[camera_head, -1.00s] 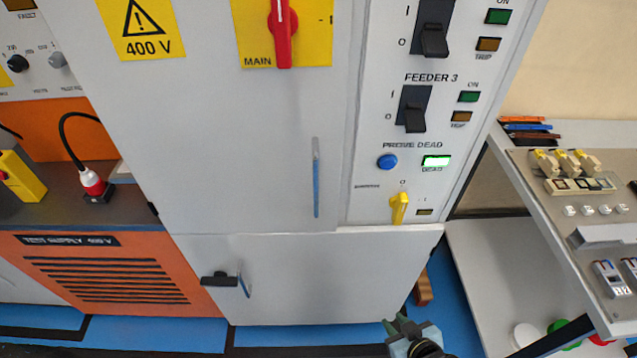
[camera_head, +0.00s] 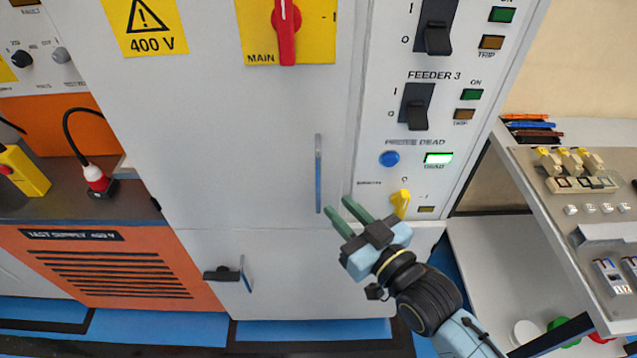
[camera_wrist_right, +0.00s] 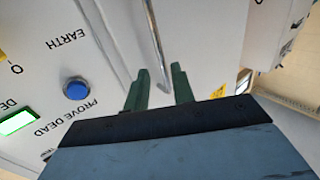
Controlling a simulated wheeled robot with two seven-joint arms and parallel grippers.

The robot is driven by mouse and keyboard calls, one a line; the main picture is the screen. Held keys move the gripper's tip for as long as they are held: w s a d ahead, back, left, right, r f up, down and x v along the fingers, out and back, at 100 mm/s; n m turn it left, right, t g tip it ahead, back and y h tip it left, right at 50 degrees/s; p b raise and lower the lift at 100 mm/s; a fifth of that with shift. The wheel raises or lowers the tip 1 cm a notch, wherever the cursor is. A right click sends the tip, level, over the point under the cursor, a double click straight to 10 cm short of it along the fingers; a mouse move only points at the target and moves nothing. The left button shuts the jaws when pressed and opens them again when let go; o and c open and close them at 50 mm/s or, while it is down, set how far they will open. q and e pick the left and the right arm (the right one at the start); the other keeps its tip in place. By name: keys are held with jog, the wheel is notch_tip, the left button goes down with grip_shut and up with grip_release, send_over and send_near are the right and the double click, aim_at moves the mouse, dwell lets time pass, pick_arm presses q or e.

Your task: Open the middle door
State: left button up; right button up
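The middle door (camera_head: 240,140) is a grey cabinet panel, and it looks closed. Its handle (camera_head: 318,174) is a thin upright bar near the door's right edge. My right gripper (camera_head: 341,211) is just to the right of and below the handle's lower end, with its green fingers apart and pointing up and left. In the right wrist view, the handle (camera_wrist_right: 156,48) runs down toward the space between the open fingers (camera_wrist_right: 160,85). I cannot tell whether they touch it. My left gripper is not in view.
The control panel with a yellow switch (camera_head: 401,203) and a blue button (camera_head: 389,158) is right of the door. A lower door with a black latch (camera_head: 222,275) is below. A bench (camera_head: 560,205) stands at the right. An orange test supply unit (camera_head: 110,265) is at left.

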aim_at(320, 187)
jog(key=x, duration=0.8)
jog(key=shift+c, duration=0.4)
grip_shut()
